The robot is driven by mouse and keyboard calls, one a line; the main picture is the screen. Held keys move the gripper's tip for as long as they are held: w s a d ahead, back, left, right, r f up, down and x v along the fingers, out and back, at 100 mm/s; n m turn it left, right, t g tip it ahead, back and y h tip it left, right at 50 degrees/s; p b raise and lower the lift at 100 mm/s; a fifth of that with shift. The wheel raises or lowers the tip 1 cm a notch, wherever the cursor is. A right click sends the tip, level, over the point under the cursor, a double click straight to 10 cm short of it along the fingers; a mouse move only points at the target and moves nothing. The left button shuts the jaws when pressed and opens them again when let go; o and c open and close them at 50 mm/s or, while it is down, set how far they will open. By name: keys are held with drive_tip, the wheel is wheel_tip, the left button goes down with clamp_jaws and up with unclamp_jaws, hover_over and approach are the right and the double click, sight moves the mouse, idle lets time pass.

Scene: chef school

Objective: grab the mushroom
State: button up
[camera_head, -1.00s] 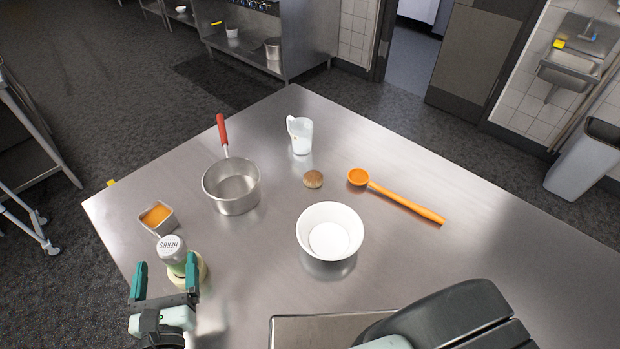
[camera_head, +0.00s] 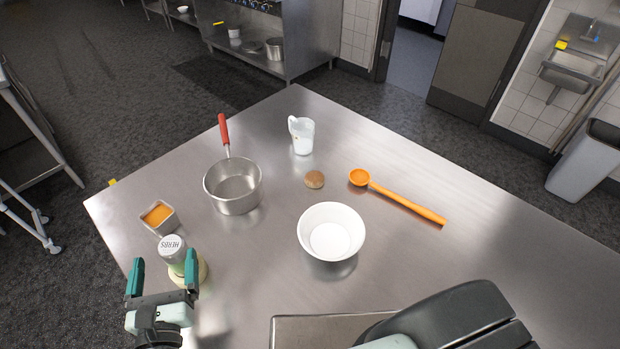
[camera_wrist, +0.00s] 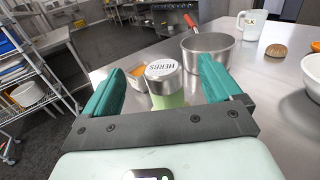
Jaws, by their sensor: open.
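The mushroom (camera_head: 314,179) is a small round brown thing on the steel table, between the white jug and the white bowl in the head view. It also shows at the right of the wrist view (camera_wrist: 276,51). My gripper (camera_head: 163,276) has green fingers and is open, at the table's front left, well apart from the mushroom. In the wrist view the herbs jar (camera_wrist: 163,80) stands beyond and between the open fingers (camera_wrist: 160,92). I cannot tell whether the fingers touch the jar.
A steel pot (camera_head: 233,186) with a red handle and a white jug (camera_head: 302,135) stand behind. A white bowl (camera_head: 331,231) is in front of the mushroom, an orange ladle (camera_head: 398,197) to its right. A small tin with orange contents (camera_head: 159,217) is left.

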wheel_tip(320, 180, up, 10)
drive_tip(key=m+g+y, duration=0.1)
drive_tip(key=m+g, duration=1.6)
drive_tip(key=m, duration=0.5)
hover_over(318, 175)
drive_tip(key=d, duration=0.2)
wheel_tip(318, 175, down, 16)
drive_tip(key=shift+s+r, duration=0.1)
drive_tip(key=shift+r, duration=0.05)
drive_tip(key=shift+x, duration=2.85)
